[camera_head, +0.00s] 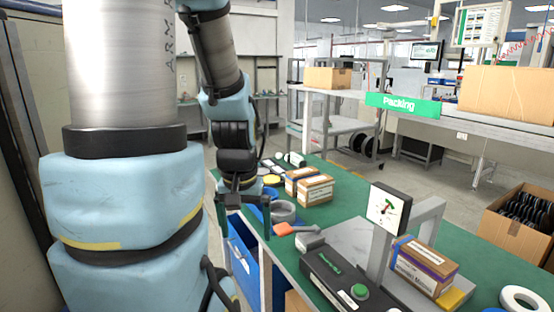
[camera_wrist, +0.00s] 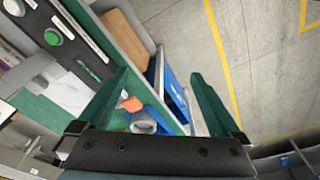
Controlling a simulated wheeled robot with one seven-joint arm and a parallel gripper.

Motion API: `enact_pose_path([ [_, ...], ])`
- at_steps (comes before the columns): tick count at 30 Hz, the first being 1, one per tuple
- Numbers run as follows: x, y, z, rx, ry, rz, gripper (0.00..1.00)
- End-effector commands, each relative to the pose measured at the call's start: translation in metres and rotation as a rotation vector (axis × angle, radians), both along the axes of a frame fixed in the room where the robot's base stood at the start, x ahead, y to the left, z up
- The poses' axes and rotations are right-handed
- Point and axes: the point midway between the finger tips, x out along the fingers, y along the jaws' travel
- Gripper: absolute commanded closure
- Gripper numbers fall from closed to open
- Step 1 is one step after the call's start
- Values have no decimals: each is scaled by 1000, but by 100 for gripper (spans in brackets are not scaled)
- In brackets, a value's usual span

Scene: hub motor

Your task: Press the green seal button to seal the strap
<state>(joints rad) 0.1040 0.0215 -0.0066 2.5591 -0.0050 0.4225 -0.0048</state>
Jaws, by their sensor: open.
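The green seal button (camera_head: 360,292) sits on the black top panel of the strapping machine (camera_head: 325,278) at the table's near edge. A green button also shows at the upper left of the wrist view (camera_wrist: 52,38). A brown box (camera_head: 424,266) with a purple strap around it lies on the machine, behind the gauge post. My gripper (camera_head: 245,212) hangs at the table's left edge, to the left of the button and well apart from it. Its fingers are spread and empty in the wrist view (camera_wrist: 157,80).
An orange-handled tool (camera_head: 290,229), tape rolls (camera_head: 283,211) and small boxes (camera_head: 314,190) lie on the green table. A blue bin (camera_head: 243,265) is below its left edge. Open floor lies beyond in the wrist view.

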Motion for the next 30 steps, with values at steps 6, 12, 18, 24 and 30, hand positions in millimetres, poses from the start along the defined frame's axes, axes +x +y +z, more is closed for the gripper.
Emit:
enact_pose_path([
  [6,-1,1,0,-1,-1,5,0],
  [12,0,1,0,-1,-1,3,21],
  [18,7,-14,-3,-11,9,32,44],
  [24,24,-63,-10,-36,44,144,66],
  [30,33,-126,-14,-48,86,286,89],
])
